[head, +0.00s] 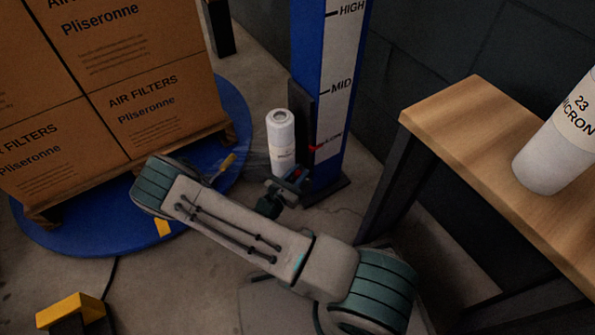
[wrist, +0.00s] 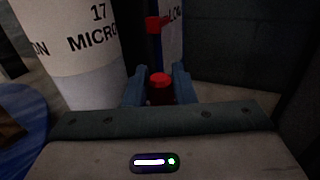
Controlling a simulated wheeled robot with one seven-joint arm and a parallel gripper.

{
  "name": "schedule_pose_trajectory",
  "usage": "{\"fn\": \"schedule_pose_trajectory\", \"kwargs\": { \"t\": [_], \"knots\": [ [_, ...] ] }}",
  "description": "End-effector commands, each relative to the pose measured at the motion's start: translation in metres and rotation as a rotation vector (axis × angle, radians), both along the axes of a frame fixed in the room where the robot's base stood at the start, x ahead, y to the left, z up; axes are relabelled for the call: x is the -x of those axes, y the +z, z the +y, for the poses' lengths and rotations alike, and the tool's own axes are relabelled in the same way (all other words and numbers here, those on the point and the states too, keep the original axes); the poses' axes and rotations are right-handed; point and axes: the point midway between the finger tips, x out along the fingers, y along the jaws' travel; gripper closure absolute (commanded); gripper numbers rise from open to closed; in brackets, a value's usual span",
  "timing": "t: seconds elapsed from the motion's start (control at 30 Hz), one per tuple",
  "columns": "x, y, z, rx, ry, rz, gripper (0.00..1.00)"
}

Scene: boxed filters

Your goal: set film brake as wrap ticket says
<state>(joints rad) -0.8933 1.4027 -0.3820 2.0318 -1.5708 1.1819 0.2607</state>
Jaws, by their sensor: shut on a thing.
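My gripper (wrist: 159,88) is shut on a red-topped knob (wrist: 160,80), its two blue fingers on either side of it. In the head view my gripper (head: 293,180) is low, beside the foot of the blue mast (head: 331,60). The mast carries a white scale marked HIGH, MID and LOW. A red pointer (head: 318,148) is at the LOW mark; it also shows in the wrist view (wrist: 155,23), above the knob. A white film roll (head: 282,145) stands beside the mast; in the wrist view the roll (wrist: 90,50) reads "17 MICRO". I see no wrap ticket.
Boxes of air filters (head: 120,70) are stacked on a pallet on a blue turntable (head: 100,240) at left. A wooden bench (head: 480,130) at right bears a roll marked 23 MICRON (head: 560,140). A yellow-topped block (head: 70,308) is on the floor at lower left.

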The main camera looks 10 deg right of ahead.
Motion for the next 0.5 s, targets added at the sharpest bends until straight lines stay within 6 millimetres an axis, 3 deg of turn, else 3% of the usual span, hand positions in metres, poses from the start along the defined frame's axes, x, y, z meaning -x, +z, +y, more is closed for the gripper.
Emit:
{"fn": "schedule_pose_trajectory", "kwargs": {
  "t": [0.5],
  "knots": [
    [0.0026,0.0059,-0.0016,0.004,0.414,0.010,0.99]
  ]
}}
